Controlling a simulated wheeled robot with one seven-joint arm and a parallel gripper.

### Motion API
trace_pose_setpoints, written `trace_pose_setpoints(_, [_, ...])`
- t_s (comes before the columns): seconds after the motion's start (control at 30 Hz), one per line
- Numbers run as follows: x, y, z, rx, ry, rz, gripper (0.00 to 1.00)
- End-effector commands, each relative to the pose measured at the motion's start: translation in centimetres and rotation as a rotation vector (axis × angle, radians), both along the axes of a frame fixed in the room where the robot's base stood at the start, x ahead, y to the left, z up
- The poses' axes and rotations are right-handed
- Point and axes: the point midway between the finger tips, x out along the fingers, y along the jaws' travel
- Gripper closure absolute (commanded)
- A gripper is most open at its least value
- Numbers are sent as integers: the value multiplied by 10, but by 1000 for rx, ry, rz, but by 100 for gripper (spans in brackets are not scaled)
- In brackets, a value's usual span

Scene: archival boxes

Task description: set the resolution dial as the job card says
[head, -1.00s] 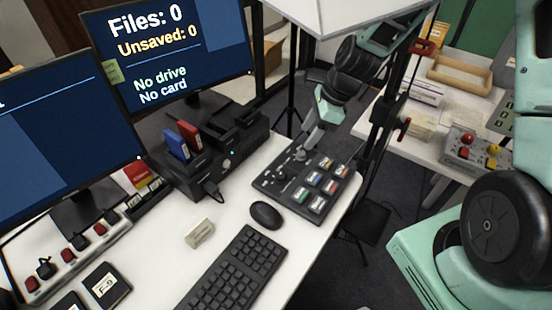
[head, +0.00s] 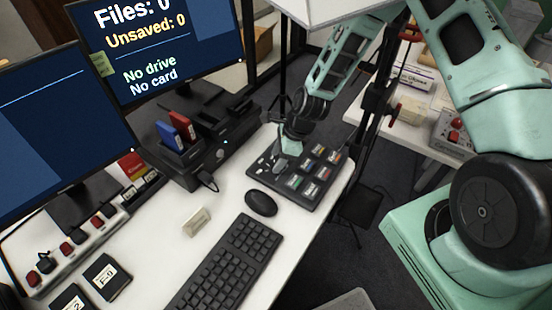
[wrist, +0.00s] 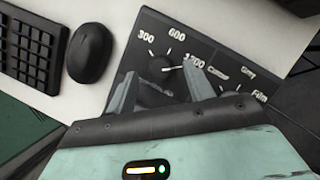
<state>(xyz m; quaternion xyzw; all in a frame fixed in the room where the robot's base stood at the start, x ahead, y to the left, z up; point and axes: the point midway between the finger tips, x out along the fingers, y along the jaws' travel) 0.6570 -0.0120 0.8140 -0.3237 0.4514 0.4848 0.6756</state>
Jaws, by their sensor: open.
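The control panel (head: 310,190) is a dark box with several coloured buttons on the desk, right of the mouse. In the wrist view its resolution dial (wrist: 158,70) is a dark knob with marks labelled 300, 600 and 1200. A light mark near the knob's right side seems to face 1200, but I cannot tell surely. My gripper (wrist: 160,76) is open, one finger on each side of the dial; contact is unclear. In the head view my gripper (head: 287,147) hangs over the panel's far-left end and hides the dial. I cannot identify a job card with readable text.
The mouse (head: 261,203) and keyboard (head: 228,268) lie left of the panel. A black dock (head: 205,140) holds red and blue cartridges behind. A small beige block (head: 196,222) stands on the desk. A monitor (head: 165,50) reads "No drive, No card". A dark stand rises beside the desk's right edge.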

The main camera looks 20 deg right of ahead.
Motion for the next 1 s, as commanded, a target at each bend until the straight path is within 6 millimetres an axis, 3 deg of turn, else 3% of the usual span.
trace_pose_setpoints(0.2, [2,5,-14,0,-1,-1,47])
trace_pose_setpoints(0.47, [2,6,-15,0,-1,-1,47])
trace_pose_setpoints(0.5, [2,6,-15,0,-1,-1,50])
trace_pose_setpoints(0.67, [2,6,-15,0,-1,-1,92])
trace_pose_setpoints(1.0, [2,5,-15,0,0,30,91])
